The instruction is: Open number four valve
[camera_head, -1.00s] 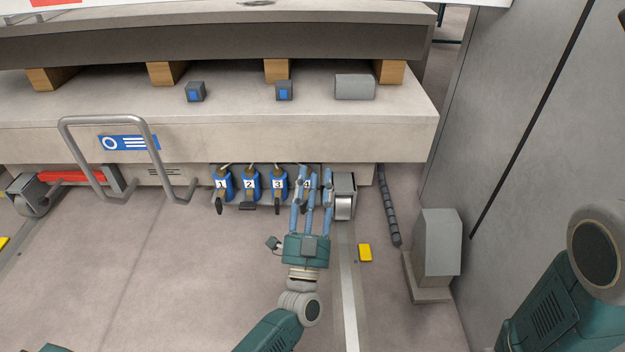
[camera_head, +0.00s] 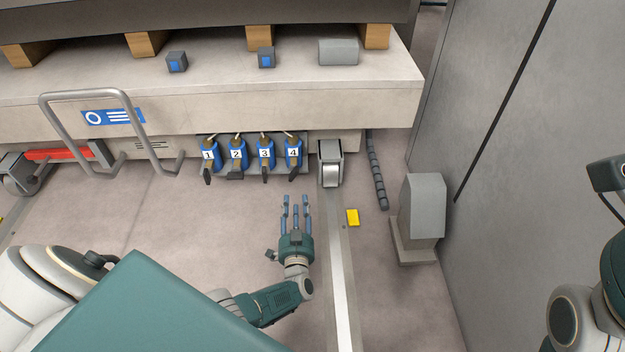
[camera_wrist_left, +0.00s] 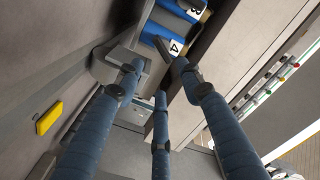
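Valve number four (camera_head: 293,153) is the rightmost of a row of blue valves under the machine's bed. Its dark handle (camera_head: 294,172) hangs down, leaning slightly left. The number 4 plate of valve four (camera_wrist_left: 174,47) also shows in the left wrist view, beyond the fingertips. My left gripper (camera_head: 295,204) is open and empty, its three fingers spread and pointing at the valves. It is below valve four in the head view, apart from it. My right gripper is not in view; only part of that arm shows at the right edge.
Valves one (camera_head: 209,155), two (camera_head: 237,154) and three (camera_head: 265,153) stand to the left. A grey roller unit (camera_head: 330,163) is just right of valve four. A yellow block (camera_head: 352,217) and a grey pedestal (camera_head: 421,207) are farther right. The floor left of the gripper is clear.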

